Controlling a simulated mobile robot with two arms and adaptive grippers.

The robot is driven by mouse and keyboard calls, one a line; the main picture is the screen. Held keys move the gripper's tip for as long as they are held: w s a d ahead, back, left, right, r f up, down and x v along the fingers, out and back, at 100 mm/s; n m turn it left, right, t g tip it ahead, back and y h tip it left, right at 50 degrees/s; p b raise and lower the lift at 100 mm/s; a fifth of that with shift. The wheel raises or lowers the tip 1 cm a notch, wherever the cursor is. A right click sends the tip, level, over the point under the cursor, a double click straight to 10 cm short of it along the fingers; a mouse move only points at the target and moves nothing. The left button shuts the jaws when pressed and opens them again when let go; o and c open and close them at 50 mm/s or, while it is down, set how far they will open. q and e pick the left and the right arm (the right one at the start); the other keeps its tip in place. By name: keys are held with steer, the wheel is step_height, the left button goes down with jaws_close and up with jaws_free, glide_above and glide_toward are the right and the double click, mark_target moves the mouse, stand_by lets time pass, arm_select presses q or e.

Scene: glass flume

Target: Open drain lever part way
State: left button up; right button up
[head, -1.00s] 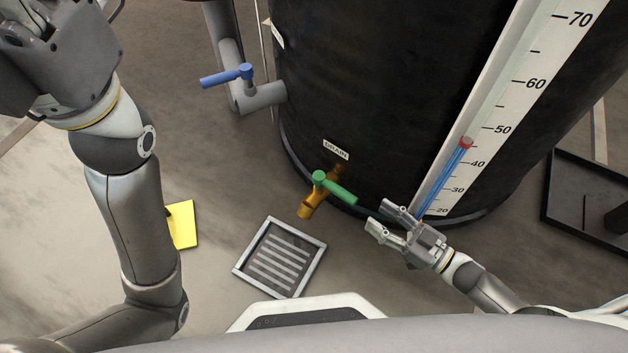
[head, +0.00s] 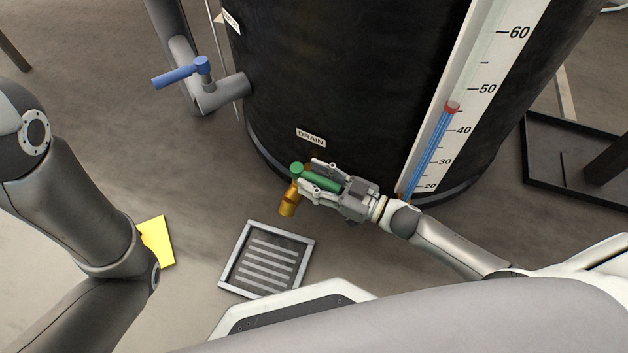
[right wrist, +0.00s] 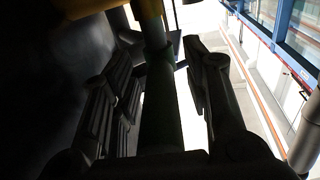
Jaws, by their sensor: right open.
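The green drain lever (head: 325,181) sits on a brass drain valve (head: 288,203) low on the black tank, under a "DRAIN" label (head: 311,138). It points right, across the outlet. My right gripper (head: 318,180) is open around the lever, one finger on each side of it. In the right wrist view the lever (right wrist: 160,105) runs between the two dark fingers (right wrist: 165,85); contact cannot be told in the shade. My left gripper is out of view; only my left arm shows.
A floor drain grate (head: 267,258) lies below the valve. A blue-handled valve (head: 182,72) is on a grey pipe at upper left. A level gauge (head: 445,130) with a red float stands right of my right gripper. A yellow sheet (head: 157,241) and a dark tray (head: 575,160) lie on the floor.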

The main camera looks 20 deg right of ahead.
steer(key=shift+w+a, duration=0.1)
steer(key=shift+a, duration=0.05)
steer(key=shift+c, duration=0.2)
jaws_close()
